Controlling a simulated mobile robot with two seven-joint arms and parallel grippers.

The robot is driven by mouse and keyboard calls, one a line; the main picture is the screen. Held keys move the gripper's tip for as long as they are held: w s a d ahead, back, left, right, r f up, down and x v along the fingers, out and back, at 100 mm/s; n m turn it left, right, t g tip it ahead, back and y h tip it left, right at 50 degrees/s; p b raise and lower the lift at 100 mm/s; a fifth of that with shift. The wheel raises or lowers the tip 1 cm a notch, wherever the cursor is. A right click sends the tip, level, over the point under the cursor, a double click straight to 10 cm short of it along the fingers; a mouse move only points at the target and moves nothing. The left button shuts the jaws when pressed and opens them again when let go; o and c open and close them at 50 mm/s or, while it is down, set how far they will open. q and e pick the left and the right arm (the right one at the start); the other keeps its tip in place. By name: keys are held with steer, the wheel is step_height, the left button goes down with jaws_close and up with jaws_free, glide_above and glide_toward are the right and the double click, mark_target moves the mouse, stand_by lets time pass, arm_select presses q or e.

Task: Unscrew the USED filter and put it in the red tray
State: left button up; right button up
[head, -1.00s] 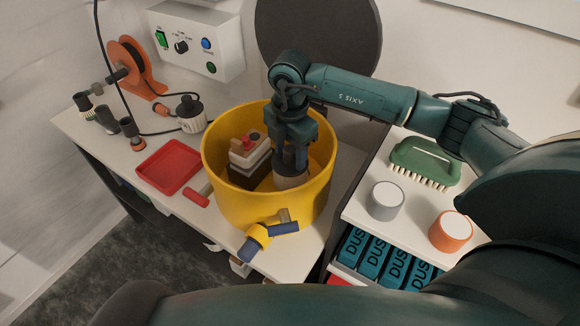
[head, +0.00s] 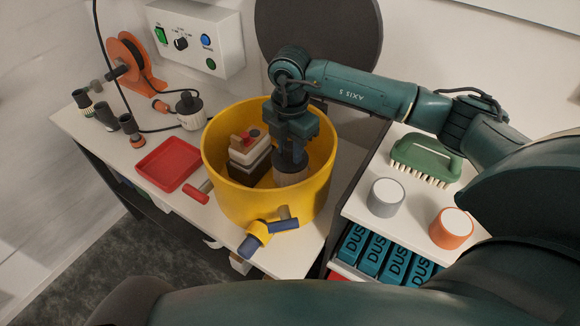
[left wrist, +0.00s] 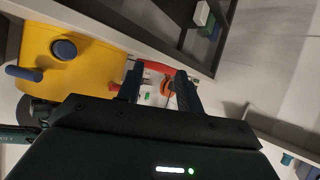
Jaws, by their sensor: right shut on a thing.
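My right gripper (head: 292,146) points down into the yellow drum (head: 222,207) and is shut on a pale, ribbed cylindrical filter (head: 291,173). The filter is upright inside the drum, partly covered by the fingers; its lower end and any label are hard to make out. The red tray (head: 168,166) lies flat and empty on the bench, left of the drum. My left gripper (left wrist: 160,78) shows only in the left wrist view; its fingers are apart with nothing between them. The drum also shows there (left wrist: 85,75).
A cream and dark block assembly (head: 249,153) sits inside the drum beside the filter. A blue-ended valve (head: 258,238) juts from its front. Small fittings and an orange reel (head: 132,62) stand at the left. A green brush (head: 425,161) and two round cups (head: 386,199) are on the right shelf.

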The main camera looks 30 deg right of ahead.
steer(key=n+b, duration=0.1)
steer(key=n, duration=0.2)
steer(key=shift+f, duration=0.15)
steer(key=n+b, duration=0.1)
steer(key=n, duration=0.4)
steer(key=n+b, duration=0.2)
steer(key=n, duration=0.2)
steer(key=shift+n, duration=0.3)
steer(key=n+b, duration=0.1)
steer(key=n, duration=0.2)
steer(key=n+b, duration=0.2)
steer(key=n, duration=0.4)
steer(key=n+b, duration=0.1)
steer(key=n, duration=0.2)
steer(key=shift+r+n, duration=0.25)
steer(key=shift+n, duration=0.75)
steer(key=o, duration=1.1)
arm_select(q)
steer(key=shift+s+a+f+n+t, duration=0.15)
steer(key=shift+a+f+n+t, duration=0.1)
steer(key=shift+f+t, duration=0.25)
steer(key=shift+s+a+f+n+t, duration=0.1)
steer(key=shift+a+f+n+t, duration=0.15)
steer(key=shift+f+t, duration=0.25)
arm_select(e)
steer(key=shift+a, duration=0.1)
